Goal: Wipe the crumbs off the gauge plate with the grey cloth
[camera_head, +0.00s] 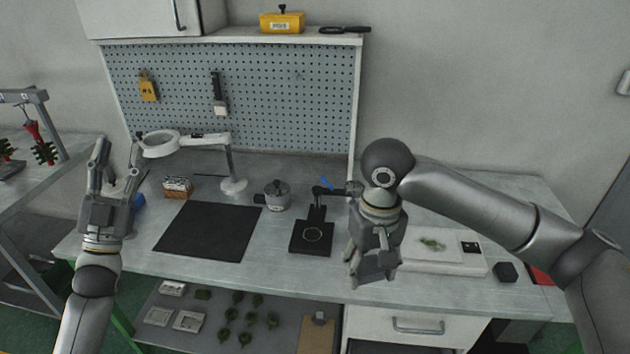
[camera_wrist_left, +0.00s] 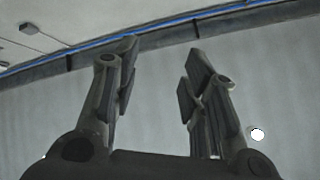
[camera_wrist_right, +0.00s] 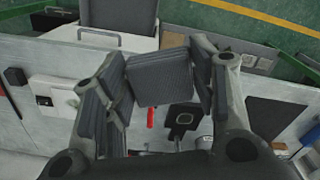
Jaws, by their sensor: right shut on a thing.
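My right gripper (camera_head: 372,272) hangs over the bench front, just left of a pale plate (camera_head: 450,265). In the right wrist view it is shut on a grey folded piece, which looks like the grey cloth (camera_wrist_right: 160,76). The pale plate carries small green bits (camera_head: 432,244), which look like the crumbs, and a black square piece. The plate also shows in the right wrist view (camera_wrist_right: 62,88), apart from the cloth. My left gripper (camera_head: 118,166) is raised at the bench's left end, fingers pointing up, open and empty.
A black stand (camera_head: 311,240) with a ring on its base is left of my right gripper. A black mat (camera_head: 207,231), a metal pot (camera_head: 277,196) and a magnifier lamp (camera_head: 233,184) are further left. A black block (camera_head: 505,272) lies right of the plate.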

